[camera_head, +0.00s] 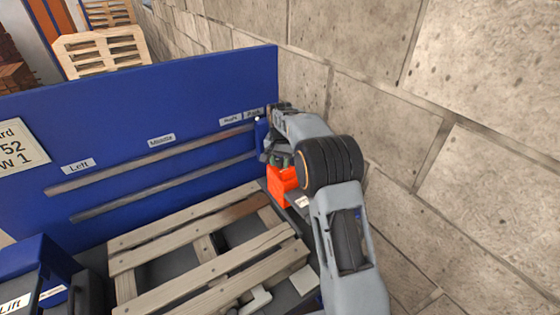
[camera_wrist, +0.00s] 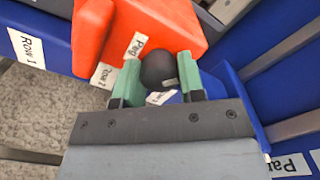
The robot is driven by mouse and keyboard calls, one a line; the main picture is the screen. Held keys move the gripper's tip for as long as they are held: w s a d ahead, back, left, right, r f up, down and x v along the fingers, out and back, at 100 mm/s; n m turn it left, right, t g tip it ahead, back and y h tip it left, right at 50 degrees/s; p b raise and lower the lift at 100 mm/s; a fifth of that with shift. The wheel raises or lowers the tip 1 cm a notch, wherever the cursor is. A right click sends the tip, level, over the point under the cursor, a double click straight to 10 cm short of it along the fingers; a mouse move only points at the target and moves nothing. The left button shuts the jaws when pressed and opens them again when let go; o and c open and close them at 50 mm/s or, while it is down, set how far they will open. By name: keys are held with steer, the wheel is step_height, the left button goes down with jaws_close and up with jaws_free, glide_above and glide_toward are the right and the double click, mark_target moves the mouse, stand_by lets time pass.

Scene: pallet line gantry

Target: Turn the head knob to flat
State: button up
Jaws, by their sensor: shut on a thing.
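The knob (camera_wrist: 157,69) is a dark round piece with a small light mark, seen in the wrist view beside the orange head (camera_wrist: 150,22). My gripper (camera_wrist: 160,77) is shut on it, with one green finger on each side. White labels sit around the knob, and their words are only partly readable. In the head view the orange head (camera_head: 281,184) is at the right end of the blue panel. My gripper (camera_head: 277,160) is just above it there, and the knob is hidden.
The blue panel (camera_head: 150,105) carries two grey rails and labels reading Left and Middle, with others to the right. A wooden pallet (camera_head: 190,262) lies below it. A stone block wall (camera_head: 480,110) stands close on the right. A blue Lift box (camera_head: 35,270) is at lower left.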

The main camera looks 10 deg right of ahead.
mark_target(280, 159)
steer(key=m, duration=0.5)
steer(key=shift+m, duration=0.3)
steer(key=m, duration=0.4)
steer(key=shift+m, duration=0.4)
steer(key=o, duration=0.9)
step_height(280, 159, up, 14)
steer(key=shift+f+b, duration=0.1)
steer(key=shift+b, duration=0.35)
